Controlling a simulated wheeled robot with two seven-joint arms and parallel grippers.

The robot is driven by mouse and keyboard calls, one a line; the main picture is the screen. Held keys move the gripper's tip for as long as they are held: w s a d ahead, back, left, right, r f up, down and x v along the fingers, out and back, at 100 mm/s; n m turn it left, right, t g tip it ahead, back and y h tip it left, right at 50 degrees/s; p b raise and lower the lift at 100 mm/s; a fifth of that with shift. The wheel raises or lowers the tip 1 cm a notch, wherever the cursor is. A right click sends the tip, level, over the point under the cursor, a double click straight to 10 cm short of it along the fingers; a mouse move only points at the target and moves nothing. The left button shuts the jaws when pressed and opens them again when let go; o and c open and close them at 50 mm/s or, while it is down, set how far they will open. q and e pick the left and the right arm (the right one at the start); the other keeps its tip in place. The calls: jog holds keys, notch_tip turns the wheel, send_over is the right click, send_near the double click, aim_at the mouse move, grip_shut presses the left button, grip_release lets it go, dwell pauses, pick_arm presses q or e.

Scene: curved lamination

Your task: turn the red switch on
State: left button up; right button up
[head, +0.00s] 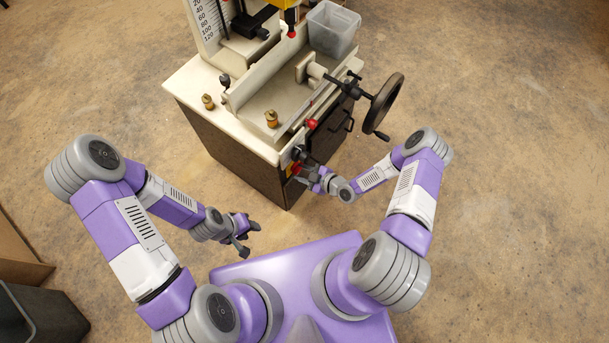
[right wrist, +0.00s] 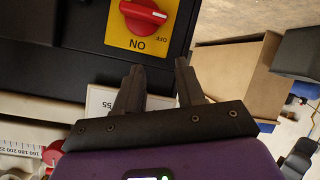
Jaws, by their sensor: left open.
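The red switch (right wrist: 143,10) is a round knob with a white mark, on a yellow plate (right wrist: 125,38) lettered ON and OFF upside down. In the head view the yellow and red switch area (head: 292,169) is on the machine's near right corner, partly hidden. My right gripper (head: 308,179) is close in front of it. In the right wrist view its dark fingers (right wrist: 158,66) are apart, with nothing between them, just below the plate. My left gripper (head: 246,232) is open and empty, away from the machine.
The machine (head: 235,160) has a pale top and dark cabinet. A handwheel (head: 387,103) juts out at its right, above my right arm. Brass weights (head: 208,102) and a clear bin (head: 333,28) are on top. The floor around is open.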

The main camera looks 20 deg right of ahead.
aim_at(297, 168)
jog(key=s+d+f+n+t+y+b, duration=0.25)
jog(key=d+f+n+t, duration=0.35)
jog(key=n, duration=0.6)
jog(key=w+a+f+g+b, duration=0.1)
jog(key=w+a+b, duration=0.1)
jog(key=w+a, duration=0.2)
jog(key=shift+x, duration=1)
jog(key=shift+w+d, duration=0.15)
jog(key=shift+d, duration=0.05)
grip_shut()
